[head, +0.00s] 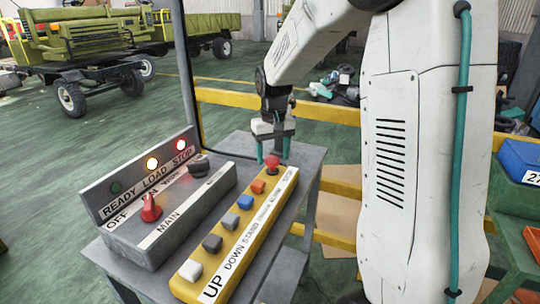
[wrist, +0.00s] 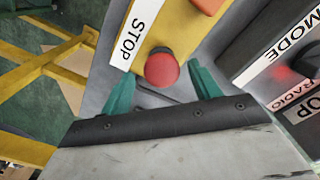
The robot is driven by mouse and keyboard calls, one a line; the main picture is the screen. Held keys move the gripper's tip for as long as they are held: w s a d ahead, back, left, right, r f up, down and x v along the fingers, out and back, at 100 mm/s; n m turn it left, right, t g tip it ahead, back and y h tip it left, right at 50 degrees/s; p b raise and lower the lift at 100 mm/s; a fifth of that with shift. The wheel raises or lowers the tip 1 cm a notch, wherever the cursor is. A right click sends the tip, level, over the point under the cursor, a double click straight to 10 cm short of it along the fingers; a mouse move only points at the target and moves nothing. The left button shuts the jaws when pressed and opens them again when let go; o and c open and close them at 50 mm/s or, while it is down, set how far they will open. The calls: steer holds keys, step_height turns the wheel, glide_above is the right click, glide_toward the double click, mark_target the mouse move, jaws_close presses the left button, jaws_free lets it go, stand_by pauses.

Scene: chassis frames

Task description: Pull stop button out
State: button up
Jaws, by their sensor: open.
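The red stop button (head: 272,161) is a round knob at the far end of the yellow control box (head: 211,284), beside the STOP label. In the wrist view the button (wrist: 161,70) lies between the two teal fingers of my gripper (wrist: 160,90), which are open. The fingers are on either side of it with gaps, and no contact shows. In the head view my gripper (head: 272,155) is above the far end of the box, pointing down. I cannot tell the exact height of the fingertips relative to the button.
A grey console (head: 130,253) with a red rotary knob (head: 150,208), a dark knob and indicator lamps stands left of the yellow box. Several other push buttons line the box. Both rest on a grey table (head: 312,158). A yellow rail (head: 330,112) runs behind the table.

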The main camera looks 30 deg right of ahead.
mark_target(273, 158)
steer(key=shift+f, duration=0.25)
steer(key=shift+c, duration=0.3)
steer(key=shift+a, duration=0.1)
jaws_close()
steer(key=shift+r, duration=0.9)
steer(key=shift+o, duration=0.3)
jaws_free()
step_height(273, 158, up, 8)
